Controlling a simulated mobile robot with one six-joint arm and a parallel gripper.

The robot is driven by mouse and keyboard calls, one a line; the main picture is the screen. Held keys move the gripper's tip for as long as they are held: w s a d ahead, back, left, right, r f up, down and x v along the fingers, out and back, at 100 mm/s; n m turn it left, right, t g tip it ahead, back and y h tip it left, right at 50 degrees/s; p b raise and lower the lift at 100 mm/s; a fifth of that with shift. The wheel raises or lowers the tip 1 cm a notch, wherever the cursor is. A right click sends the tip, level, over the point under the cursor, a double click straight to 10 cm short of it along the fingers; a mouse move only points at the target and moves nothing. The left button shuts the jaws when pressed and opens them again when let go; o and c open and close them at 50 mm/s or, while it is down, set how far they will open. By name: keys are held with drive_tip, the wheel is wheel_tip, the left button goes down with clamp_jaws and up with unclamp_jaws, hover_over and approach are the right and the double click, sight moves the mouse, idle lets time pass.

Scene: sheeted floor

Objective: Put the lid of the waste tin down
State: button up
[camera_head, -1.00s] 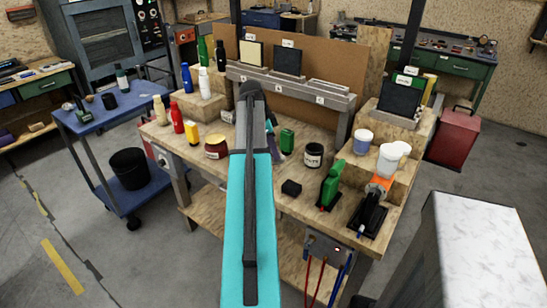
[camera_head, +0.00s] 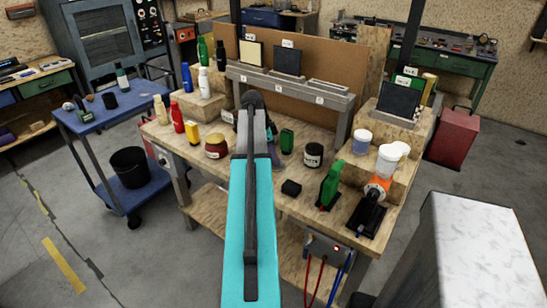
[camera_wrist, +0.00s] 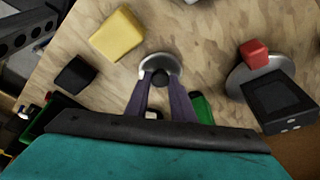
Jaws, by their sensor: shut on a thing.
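My gripper (camera_wrist: 165,95) has purple fingers, closed around the dark knob of a silver, round lid (camera_wrist: 152,62) in the wrist view. The lid lies just beyond the fingertips, over pale wood; whether it touches the wood I cannot tell. In the head view my arm hides the lid, and only a bit of purple gripper shows right of the arm. A black tin with a white label (camera_head: 313,156) stands on the workbench right of the arm; it looks like the waste tin, but its label is too small to read surely.
In the wrist view a yellow block (camera_wrist: 117,35) and a black device (camera_wrist: 280,102) flank the lid.

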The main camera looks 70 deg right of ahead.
drive_tip(key=o, duration=1)
drive_tip(key=shift+r, duration=0.2)
drive_tip(key=b+v, duration=0.1)
drive_tip(key=v, duration=1.1)
drive_tip(key=shift+b, duration=0.35)
drive_tip(key=shift+f, duration=0.15)
